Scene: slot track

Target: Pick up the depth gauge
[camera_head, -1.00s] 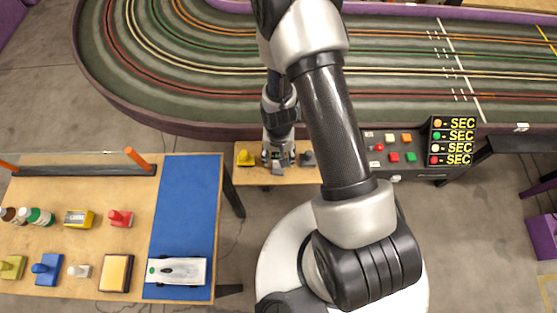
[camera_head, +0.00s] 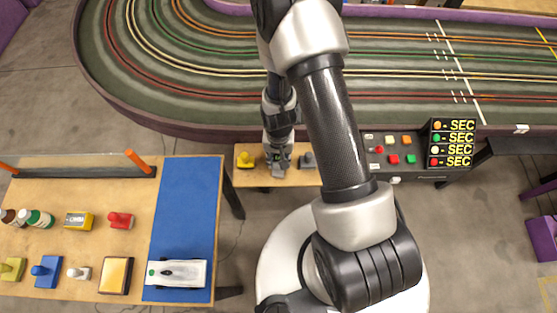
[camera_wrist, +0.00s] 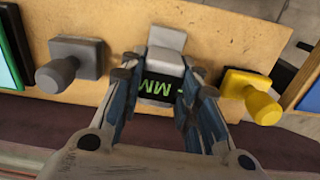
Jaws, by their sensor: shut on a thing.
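The depth gauge (camera_wrist: 166,58) is a light grey block with a dark display reading "MM" in green. It sits between the two fingers of my gripper (camera_wrist: 162,82) in the wrist view, with the fingers against its sides. In the head view my gripper (camera_head: 279,166) is over the small wooden shelf, and a grey part of the gauge (camera_head: 278,174) shows beneath it. My gripper is shut on the gauge. I cannot tell whether the gauge is clear of the shelf.
On the wooden shelf (camera_head: 250,178), a yellow knobbed piece (camera_head: 245,159) and a dark grey one (camera_head: 307,160) flank the gauge. The slot track (camera_head: 200,118) lies behind. A button panel (camera_head: 395,150) stands right. A workbench (camera_head: 60,190) with several tools is left.

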